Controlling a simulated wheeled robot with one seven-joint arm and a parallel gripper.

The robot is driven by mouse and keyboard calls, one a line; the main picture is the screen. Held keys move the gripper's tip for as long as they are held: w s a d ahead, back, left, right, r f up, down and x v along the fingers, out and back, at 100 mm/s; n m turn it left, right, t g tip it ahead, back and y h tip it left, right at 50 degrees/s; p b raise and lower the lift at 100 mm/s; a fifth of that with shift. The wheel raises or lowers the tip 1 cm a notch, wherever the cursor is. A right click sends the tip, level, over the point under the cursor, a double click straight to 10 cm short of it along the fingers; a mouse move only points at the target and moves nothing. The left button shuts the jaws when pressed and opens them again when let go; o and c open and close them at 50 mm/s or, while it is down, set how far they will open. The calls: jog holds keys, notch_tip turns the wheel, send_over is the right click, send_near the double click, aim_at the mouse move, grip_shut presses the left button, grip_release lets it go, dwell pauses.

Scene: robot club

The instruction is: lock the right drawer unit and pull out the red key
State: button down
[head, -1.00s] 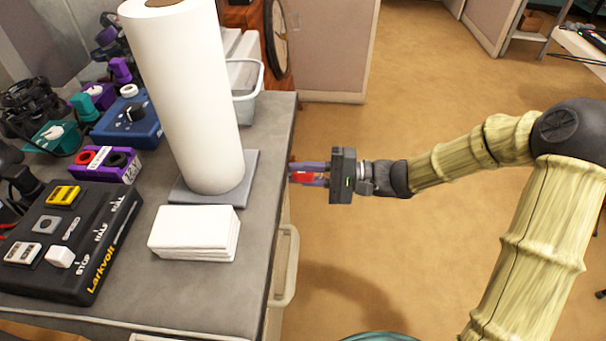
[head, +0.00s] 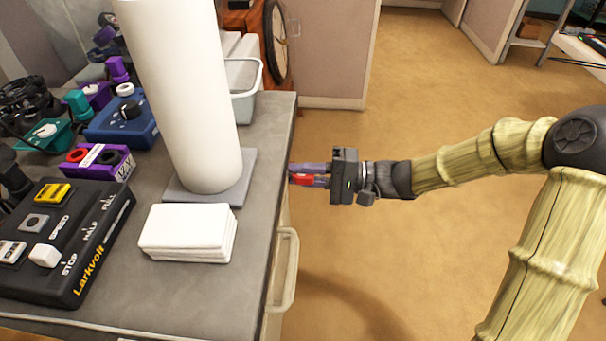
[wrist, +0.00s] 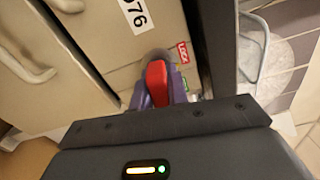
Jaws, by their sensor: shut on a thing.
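My gripper (head: 308,174) is at the side of the workbench, its purple fingers shut on the red key (head: 304,179). The red key head also shows between the fingers in the wrist view (wrist: 157,82). The key's shaft and the lock's keyhole are hidden behind the key head and fingers, so I cannot tell how deep the key sits. A drawer handle (head: 287,270) shows below the bench edge.
On the bench (head: 200,285) stand a white paper roll (head: 185,90), a stack of white napkins (head: 187,228) and a black control box (head: 60,235). A pale basket (head: 245,85) stands behind. The floor (head: 400,240) around my arm is clear.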

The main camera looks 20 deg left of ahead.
jog(key=shift+n+b, duration=0.5)
jog(key=shift+b, duration=0.15)
jog(key=shift+p+v, duration=0.85)
jog(key=shift+v, duration=1.5)
jog(key=shift+p+v, duration=0.8)
jog(key=shift+v, duration=1.65)
jog(key=shift+a, duration=0.1)
